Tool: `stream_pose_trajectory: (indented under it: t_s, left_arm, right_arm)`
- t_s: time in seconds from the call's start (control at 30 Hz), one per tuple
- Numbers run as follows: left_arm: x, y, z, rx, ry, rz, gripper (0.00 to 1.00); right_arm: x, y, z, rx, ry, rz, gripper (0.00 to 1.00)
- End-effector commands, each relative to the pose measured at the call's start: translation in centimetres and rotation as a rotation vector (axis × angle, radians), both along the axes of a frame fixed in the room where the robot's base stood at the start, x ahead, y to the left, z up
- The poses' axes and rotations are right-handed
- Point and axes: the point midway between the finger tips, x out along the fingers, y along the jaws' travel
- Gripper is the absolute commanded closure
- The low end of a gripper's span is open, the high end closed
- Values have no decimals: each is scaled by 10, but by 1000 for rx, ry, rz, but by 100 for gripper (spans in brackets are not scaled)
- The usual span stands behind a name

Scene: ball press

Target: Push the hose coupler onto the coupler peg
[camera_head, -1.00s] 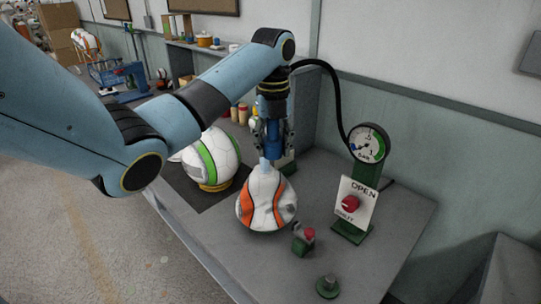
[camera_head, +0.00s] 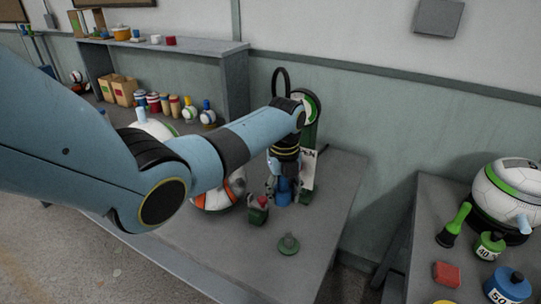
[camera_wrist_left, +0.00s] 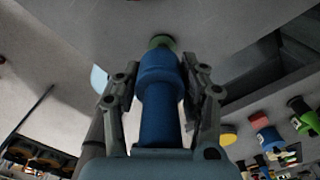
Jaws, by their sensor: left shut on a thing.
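The blue hose coupler (camera_head: 284,198) is in my left gripper (camera_head: 283,182), pointing down over the bench. The gripper's fingers are shut around it, which the left wrist view confirms, with the coupler (camera_wrist_left: 160,95) between both fingers. The coupler peg (camera_head: 289,244) is a short grey post on a round green base, standing nearer the bench's front than the coupler. In the wrist view a green round part (camera_wrist_left: 161,41), apparently the peg base, shows just beyond the coupler's end. The coupler looks apart from the peg; the exact gap is unclear. My right gripper is not in view.
A green block with a red button (camera_head: 259,208) stands just left of the coupler. A white-orange ball (camera_head: 216,197) is partly hidden behind my arm. The gauge post (camera_head: 312,130) and OPEN sign (camera_head: 309,170) stand close behind the gripper. A second bench (camera_head: 415,240) is at right.

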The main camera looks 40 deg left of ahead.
Motion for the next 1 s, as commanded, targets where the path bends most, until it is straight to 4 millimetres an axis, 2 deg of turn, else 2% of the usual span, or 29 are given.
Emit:
stream_pose_trajectory:
  t_s: [0.03, 0.2, 0.4, 0.5, 0.8, 1.0]
  left_arm:
    - [-6, -10, -12, -1, 2, -6, 96]
    - [-15, -30, -27, 0, -2, -18, 96]
    - [-17, -34, -29, 1, -3, -19, 96]
    - [-17, -33, -29, 1, -3, -19, 96]
    - [-17, -34, -27, 1, -1, -14, 96]
    - [-17, -34, -47, 0, -1, -14, 96]
  right_arm:
    - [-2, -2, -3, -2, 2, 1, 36]
    - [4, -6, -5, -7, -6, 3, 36]
    - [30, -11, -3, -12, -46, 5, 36]
    - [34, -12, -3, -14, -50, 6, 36]
    - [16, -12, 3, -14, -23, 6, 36]
    - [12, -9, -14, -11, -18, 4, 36]
